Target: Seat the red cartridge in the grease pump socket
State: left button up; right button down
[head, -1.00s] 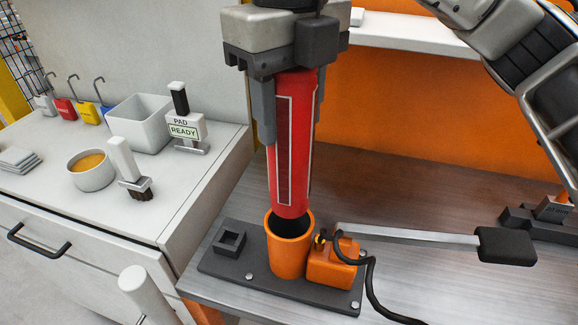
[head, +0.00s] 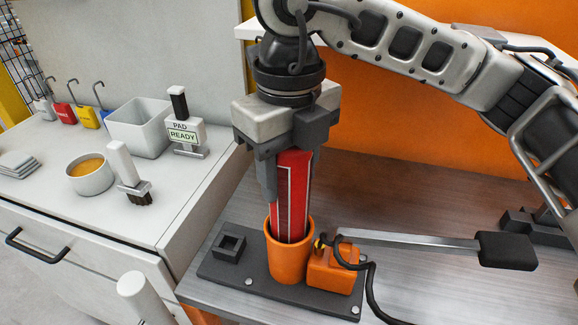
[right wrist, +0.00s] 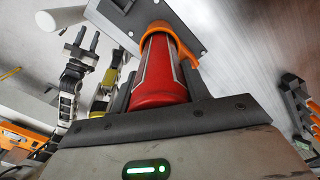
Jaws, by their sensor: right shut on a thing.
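The red cartridge (head: 296,200) stands upright with its lower part inside the orange cup-shaped socket (head: 287,265) of the grease pump. Its lower end is hidden by the socket wall, so I cannot tell whether it touches the bottom. My right gripper (head: 291,180) is shut on the cartridge's upper part, above the socket rim. In the right wrist view the cartridge (right wrist: 160,75) runs from between the fingers into the orange ring (right wrist: 172,35). My left gripper (right wrist: 84,42) shows only in the right wrist view, its two fingers apart and empty.
The pump's dark base plate (head: 222,265) carries an orange block (head: 332,268) with a black hose and a long lever (head: 410,238) to the right. A white cabinet (head: 70,225) at left holds a bowl (head: 90,176), bin, brush and pad stand. The bench's right part is largely clear.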

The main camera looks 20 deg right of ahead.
jog(key=shift+f+b, duration=0.45)
jog(key=shift+f, duration=0.05)
jog(key=c, duration=0.7)
grip_release()
pick_arm(q)
jog(key=shift+w+d+r, duration=0.1)
jog(key=shift+w, duration=0.1)
pick_arm(e)
jog(key=shift+r, duration=0.15)
jog(key=shift+r+p, duration=0.25)
jog(key=shift+p, duration=0.2)
notch_tip(320, 180, up, 6)
jog(key=shift+f, duration=0.15)
notch_tip(320, 180, up, 6)
jog(key=shift+r+p, duration=0.1)
jog(key=shift+p, duration=0.35)
pick_arm(q)
jog(key=shift+r, duration=0.35)
pick_arm(e)
jog(key=shift+r, duration=0.35)
